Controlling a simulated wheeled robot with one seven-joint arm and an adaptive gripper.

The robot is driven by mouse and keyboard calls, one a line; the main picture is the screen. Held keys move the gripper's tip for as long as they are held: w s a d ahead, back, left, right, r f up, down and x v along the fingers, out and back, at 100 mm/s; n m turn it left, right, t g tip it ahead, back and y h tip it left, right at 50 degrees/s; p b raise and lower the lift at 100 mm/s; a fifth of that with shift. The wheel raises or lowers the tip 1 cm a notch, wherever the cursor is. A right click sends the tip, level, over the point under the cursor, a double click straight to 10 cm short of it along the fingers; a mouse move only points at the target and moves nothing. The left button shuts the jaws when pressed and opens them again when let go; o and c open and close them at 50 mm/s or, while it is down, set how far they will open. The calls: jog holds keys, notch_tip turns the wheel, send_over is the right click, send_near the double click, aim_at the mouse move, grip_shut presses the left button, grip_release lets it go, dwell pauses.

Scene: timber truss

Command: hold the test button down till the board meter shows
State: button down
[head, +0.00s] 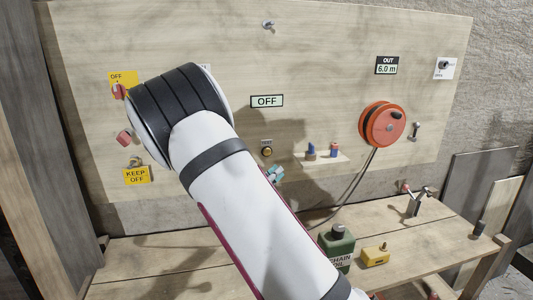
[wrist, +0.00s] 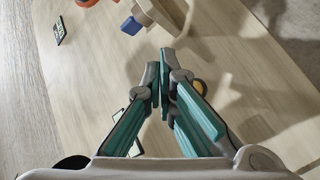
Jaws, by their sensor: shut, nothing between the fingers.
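The test button (head: 267,151) is a round, amber-ringed button under a small label on the upright wooden board. In the wrist view a yellow-orange round part, likely the button (wrist: 201,88), shows partly behind my right finger. The board meter (head: 267,101) above it reads OFF. My gripper (head: 277,171) shows as teal fingers just below and right of the button. In the wrist view my gripper (wrist: 164,66) is shut with nothing between the fingers, and its tips are off to one side of the button. I cannot tell the gap to the board.
A small shelf (head: 323,160) with two small items stands out right of the button. An orange reel (head: 382,124) with a hanging hose is farther right. Below is a workbench (head: 190,262) with a green oil can (head: 337,247) and a yellow box (head: 375,256).

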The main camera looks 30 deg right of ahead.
aim_at(267, 152)
jog(key=shift+s+d+h, duration=0.1)
jog(key=shift+s+h, duration=0.1)
jog(key=shift+h, duration=0.1)
jog(key=shift+w, duration=0.1)
jog(key=shift+w+d+b, duration=0.4)
jog(key=shift+w+b, duration=0.4)
jog(key=shift+w, duration=0.6)
jog(key=shift+w+d+b, duration=0.4)
jog(key=shift+w+b, duration=0.45)
jog(key=shift+w, duration=0.55)
jog(key=shift+w+d+b, duration=0.4)
jog(key=shift+w+b, duration=0.4)
jog(key=shift+w, duration=0.6)
jog(key=shift+w+d, duration=0.15)
jog(key=shift+w, duration=0.25)
jog(key=shift+w+d+b, duration=0.1)
jog(key=shift+w+b, duration=0.25)
jog(key=shift+b, duration=0.15)
jog(key=shift+s, duration=0.15)
jog(key=shift+s+a+p, duration=0.25)
jog(key=shift+s+p, duration=0.25)
jog(key=shift+s, duration=0.15)
